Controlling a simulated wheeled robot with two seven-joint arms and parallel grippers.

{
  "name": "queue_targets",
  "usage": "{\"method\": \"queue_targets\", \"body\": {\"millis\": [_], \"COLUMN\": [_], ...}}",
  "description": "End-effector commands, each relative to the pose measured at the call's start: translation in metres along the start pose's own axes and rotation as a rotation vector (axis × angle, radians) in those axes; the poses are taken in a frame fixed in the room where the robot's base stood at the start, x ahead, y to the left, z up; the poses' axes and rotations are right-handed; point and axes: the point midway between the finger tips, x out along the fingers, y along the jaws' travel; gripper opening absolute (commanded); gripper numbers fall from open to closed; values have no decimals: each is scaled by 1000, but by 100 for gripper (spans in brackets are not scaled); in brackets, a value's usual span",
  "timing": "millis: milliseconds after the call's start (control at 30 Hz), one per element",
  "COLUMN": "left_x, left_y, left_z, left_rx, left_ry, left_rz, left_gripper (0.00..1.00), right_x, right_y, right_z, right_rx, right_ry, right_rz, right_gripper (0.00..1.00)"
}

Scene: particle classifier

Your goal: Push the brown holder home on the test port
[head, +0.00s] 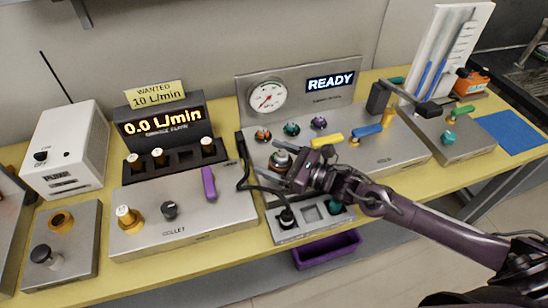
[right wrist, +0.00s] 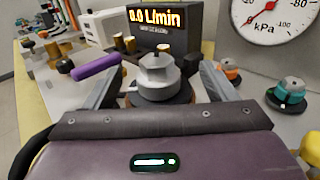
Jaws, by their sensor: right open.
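The brown holder (head: 281,159) stands upright on the test port, on the middle grey panel below the pressure gauge. In the right wrist view the holder (right wrist: 158,80) shows a grey metal top with a small knob and a brown ring round its base. My right gripper (head: 284,170) is open, with one finger on each side of the holder. In the right wrist view the gripper (right wrist: 160,92) fingers look apart from it, though contact is hard to judge. The port under the holder is hidden. My left gripper is not in view.
Orange (head: 263,134), teal (head: 292,128) and purple (head: 319,123) holders stand behind. A yellow handle (head: 327,139) and a blue handle (head: 367,131) are to the right. A front tray (head: 311,213) holds black and green holders.

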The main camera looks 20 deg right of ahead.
Motion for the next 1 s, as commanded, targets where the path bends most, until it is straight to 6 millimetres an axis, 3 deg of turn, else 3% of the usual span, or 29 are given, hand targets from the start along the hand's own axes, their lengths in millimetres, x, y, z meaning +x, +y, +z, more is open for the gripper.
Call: {"method": "queue_targets", "body": {"millis": [233, 633, 1000], "left_x": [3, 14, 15], "left_y": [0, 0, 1], "left_z": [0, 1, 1], "left_rx": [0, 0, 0], "left_ry": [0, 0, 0], "left_rz": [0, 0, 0], "left_gripper": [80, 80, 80], "right_x": [-9, -70, -78], "right_y": [0, 0, 0], "right_z": [-4, -3, 0], "right_rx": [2, 0, 0], "right_ry": [5, 5, 0], "right_rz": [-1, -1, 0], "right_gripper": [78, 78, 78]}}
